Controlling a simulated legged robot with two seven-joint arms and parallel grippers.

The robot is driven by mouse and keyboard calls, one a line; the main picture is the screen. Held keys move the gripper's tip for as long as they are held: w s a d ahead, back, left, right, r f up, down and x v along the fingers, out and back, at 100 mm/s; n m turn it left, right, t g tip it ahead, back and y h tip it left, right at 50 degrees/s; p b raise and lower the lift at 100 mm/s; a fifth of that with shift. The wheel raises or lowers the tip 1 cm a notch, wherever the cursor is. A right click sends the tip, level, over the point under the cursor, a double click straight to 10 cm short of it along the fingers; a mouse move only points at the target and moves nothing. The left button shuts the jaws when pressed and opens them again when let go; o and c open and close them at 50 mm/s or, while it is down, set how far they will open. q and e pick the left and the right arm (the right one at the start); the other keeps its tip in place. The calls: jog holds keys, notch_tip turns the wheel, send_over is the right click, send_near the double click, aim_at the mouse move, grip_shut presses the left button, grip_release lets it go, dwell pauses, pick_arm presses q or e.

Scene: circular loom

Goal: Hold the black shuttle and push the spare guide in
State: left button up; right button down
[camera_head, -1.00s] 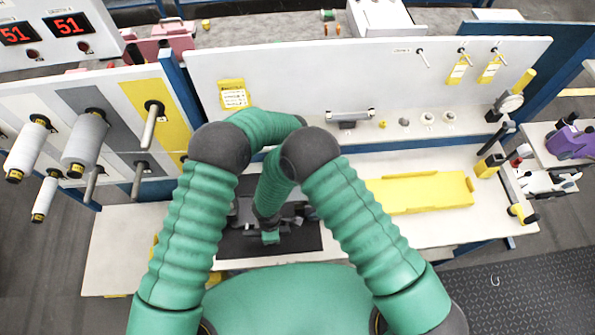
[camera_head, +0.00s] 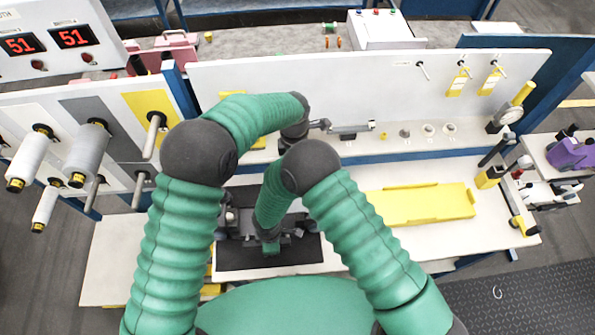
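A dark shuttle-like body (camera_head: 235,226) lies on the black mat (camera_head: 230,262) at the front of the bench. My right arm bends down over it, and its gripper (camera_head: 270,240) is at the body; the arm and dark parts hide its fingers and any grip. My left arm reaches to the back panel. Its gripper (camera_head: 318,126) is at the left end of a silver bar-shaped fitting (camera_head: 350,130) low on that panel. Its fingers are small, and I cannot tell whether they touch the fitting or are open. I cannot clearly pick out the spare guide.
A yellow tray (camera_head: 420,203) lies on the bench to the right. The white back panel (camera_head: 300,82) carries pegs with yellow tags and a row of small round fittings. A spool rack (camera_head: 80,125) stands left. The white bench between mat and tray is partly covered by my arm.

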dwell(0.3)
jog(key=c, duration=1.2)
grip_release()
jog(key=shift+o, duration=0.2)
